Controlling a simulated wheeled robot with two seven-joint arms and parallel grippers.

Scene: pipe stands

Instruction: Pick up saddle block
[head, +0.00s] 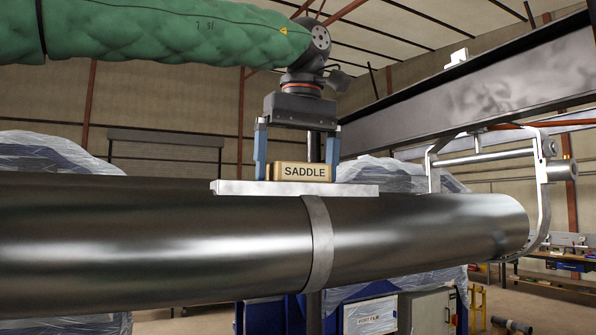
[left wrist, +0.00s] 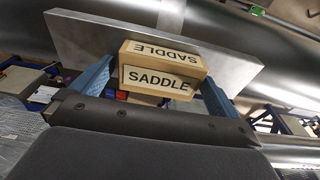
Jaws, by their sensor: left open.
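The saddle block (head: 304,172) is a small tan box with a SADDLE label. It sits on a flat grey plate (head: 235,187) on top of the big steel pipe (head: 420,232). My left gripper (head: 296,170) points down over the block, with one blue finger at each side of it. The fingers are open and the block lies between them. In the left wrist view the saddle block (left wrist: 160,80) shows between the two blue fingers (left wrist: 152,88), with the plate (left wrist: 85,35) behind it. My right gripper is not in view.
A metal frame clamp (head: 543,200) hangs around the pipe's right end, under a grey overhead beam (head: 480,92). Wrapped blue machinery (head: 55,155) stands behind the pipe. A blue cabinet (head: 395,310) is below it. The plate's right part is clear.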

